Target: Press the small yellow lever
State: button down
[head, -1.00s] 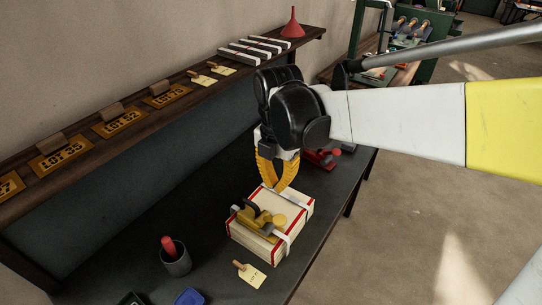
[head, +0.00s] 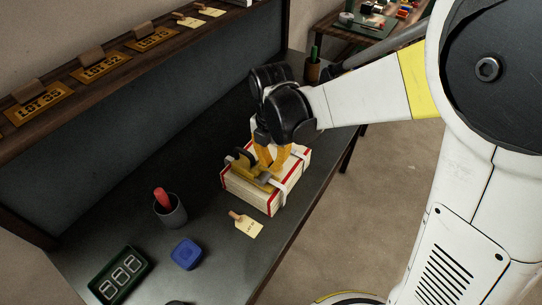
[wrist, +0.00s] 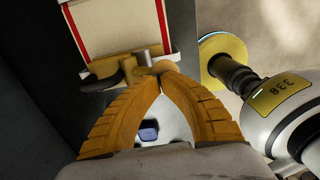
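A yellow strap tool (head: 243,171) with a dark curved handle lies on a white box with red edges (head: 247,193), over a pale strap. The tool also shows in the wrist view (wrist: 106,67), with a round tan-yellow piece (wrist: 167,68) at its right end. I cannot tell clearly which part is the small lever. My gripper (head: 270,171) points down at the tool's right end. In the wrist view its two orange fingers (wrist: 156,76) meet at the tips, with nothing seen between them. The tips overlap the round piece; contact cannot be told. My fingers hide it in the head view.
A shelf with lot signs (head: 101,69) runs along the wall.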

dwell(0.3)
jog(key=shift+s+d+f+t+y, duration=0.15)
jog(key=shift+d+t+y, duration=0.05)
jog(key=shift+t+y, duration=0.1)
